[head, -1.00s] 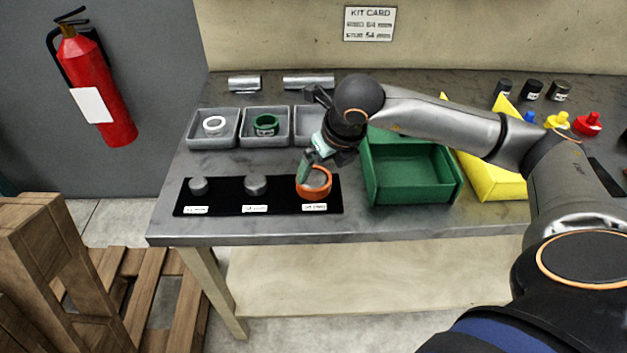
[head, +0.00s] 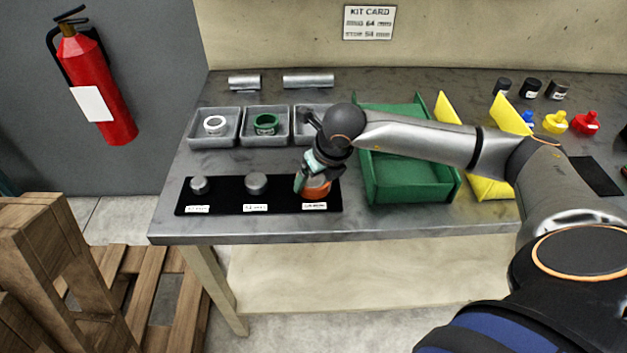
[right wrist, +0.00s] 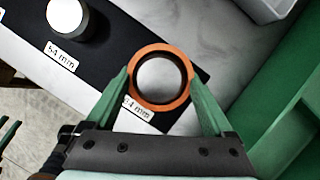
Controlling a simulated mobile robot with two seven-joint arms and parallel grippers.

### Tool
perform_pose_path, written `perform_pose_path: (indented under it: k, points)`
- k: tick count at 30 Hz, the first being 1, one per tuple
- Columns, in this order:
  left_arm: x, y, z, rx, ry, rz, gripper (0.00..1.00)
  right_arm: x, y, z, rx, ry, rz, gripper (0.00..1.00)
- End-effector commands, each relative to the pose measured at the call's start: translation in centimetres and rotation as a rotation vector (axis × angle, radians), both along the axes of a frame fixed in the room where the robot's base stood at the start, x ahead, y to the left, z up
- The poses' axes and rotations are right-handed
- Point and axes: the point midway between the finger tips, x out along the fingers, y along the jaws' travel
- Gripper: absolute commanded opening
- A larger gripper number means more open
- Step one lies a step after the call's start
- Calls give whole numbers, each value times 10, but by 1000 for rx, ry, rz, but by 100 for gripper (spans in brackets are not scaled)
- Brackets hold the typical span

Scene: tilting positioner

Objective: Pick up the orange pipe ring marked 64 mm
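The orange pipe ring (right wrist: 161,105) sits around a grey metal cylinder (right wrist: 160,80) at the right end of the black mat; the label before it ends in "4 mm", its first digit unclear. In the head view the ring (head: 316,190) is partly hidden by my right gripper (head: 308,184). In the right wrist view my right gripper's green fingers (right wrist: 160,75) stand on either side of the ring, tips close against it; I cannot tell whether they grip it. Green finger-like shapes at that view's lower left may be my left gripper; the head view does not show it.
Two more grey cylinders stand on the black mat (head: 228,205). Grey bins behind hold a white ring (head: 214,125) and a green ring (head: 265,124). A green open box (head: 410,190) stands close right of the ring, with yellow dividers (head: 490,185) beyond.

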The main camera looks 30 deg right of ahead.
Motion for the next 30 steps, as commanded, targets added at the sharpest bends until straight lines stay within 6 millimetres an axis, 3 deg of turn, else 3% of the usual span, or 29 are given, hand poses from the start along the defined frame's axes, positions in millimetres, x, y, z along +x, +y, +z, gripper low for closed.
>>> perform_pose_path:
  k: [2, 18, 25, 30]
  points:
    - [0, 0, 0, 0, 0, 0, 50, 0, 0, 0, 0, -1, 0, 67]
    - [1, 0, 0, 0, -1, 0, 50, 1, 0, 2, 0, -4, -1, 7]
    - [1, 0, 0, 0, -1, 0, 50, 2, 0, 10, 0, -7, -1, 6]
    - [1, 0, -3, 0, -2, 0, 50, 2, 0, 41, 1, -9, -1, 6]
